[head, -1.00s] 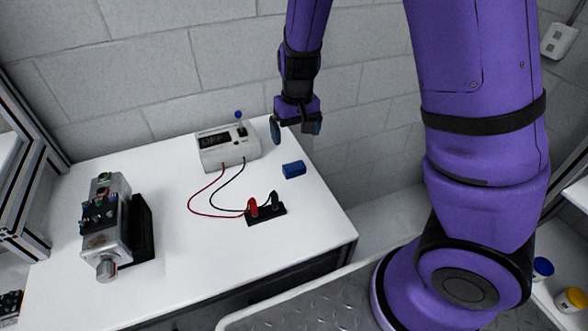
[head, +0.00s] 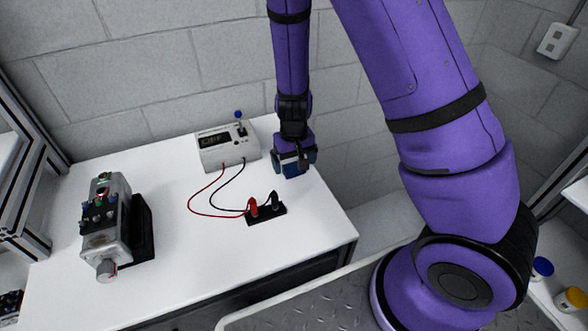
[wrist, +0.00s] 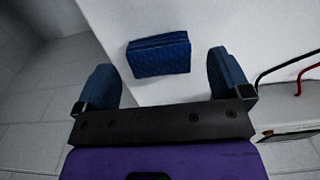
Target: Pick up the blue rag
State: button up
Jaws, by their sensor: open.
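The blue rag (wrist: 158,55) is a small folded block of dark blue cloth, lying on the white tabletop near its edge. In the wrist view it shows between and a little ahead of the two blue fingertips of my gripper (wrist: 162,68), with a gap on each side. In the head view my gripper (head: 293,166) points down over the rag's spot and hides most or all of it. The gripper is open with nothing held. How high the fingertips are above the table is hard to tell.
A white meter box (head: 228,149) stands just left of my gripper, with red and black leads running to a black terminal block (head: 266,213) in front. A grey motor unit (head: 105,228) stands at the left of the white table (head: 190,270). A block wall is behind.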

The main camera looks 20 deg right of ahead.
jog(key=shift+f, duration=1.05)
jog(key=c, duration=1.1)
jog(key=shift+o, duration=0.2)
jog(key=shift+r, duration=0.1)
